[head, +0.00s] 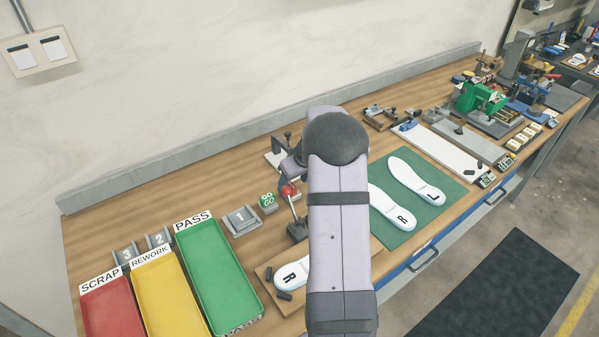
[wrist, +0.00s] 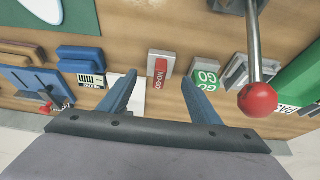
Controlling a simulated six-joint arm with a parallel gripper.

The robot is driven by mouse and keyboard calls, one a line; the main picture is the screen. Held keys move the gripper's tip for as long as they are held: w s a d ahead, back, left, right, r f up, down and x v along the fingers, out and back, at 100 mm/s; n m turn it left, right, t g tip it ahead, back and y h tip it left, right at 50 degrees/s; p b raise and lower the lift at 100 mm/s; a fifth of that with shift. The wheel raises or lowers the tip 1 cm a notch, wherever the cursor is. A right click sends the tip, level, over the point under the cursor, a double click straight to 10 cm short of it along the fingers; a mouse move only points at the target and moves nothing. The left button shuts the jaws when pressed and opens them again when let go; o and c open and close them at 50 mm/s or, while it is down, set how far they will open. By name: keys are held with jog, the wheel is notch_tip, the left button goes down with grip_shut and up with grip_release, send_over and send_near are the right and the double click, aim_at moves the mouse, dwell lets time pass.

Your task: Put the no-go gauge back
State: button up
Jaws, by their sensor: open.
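The no-go gauge (wrist: 160,68) shows in the wrist view as a small block with a red NO-GO face. It sits on the wooden bench, roughly centred ahead of my gripper (wrist: 160,80). My gripper is open, its two blue fingers apart on either side of the gauge's line, with nothing seen held between them. I cannot tell whether the fingertips reach the gauge. The green GO gauge (wrist: 206,76) stands to its right, close to the right finger, and shows in the head view (head: 267,201).
A lever with a red ball (wrist: 258,98) rises right of my gripper and is an obstacle. Red, yellow and green trays (head: 222,268) stand at the left. Insoles lie on a green mat (head: 452,205).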

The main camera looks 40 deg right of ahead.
jog(key=b+v, duration=0.1)
jog(key=v, duration=0.7)
jog(key=shift+b, duration=0.3)
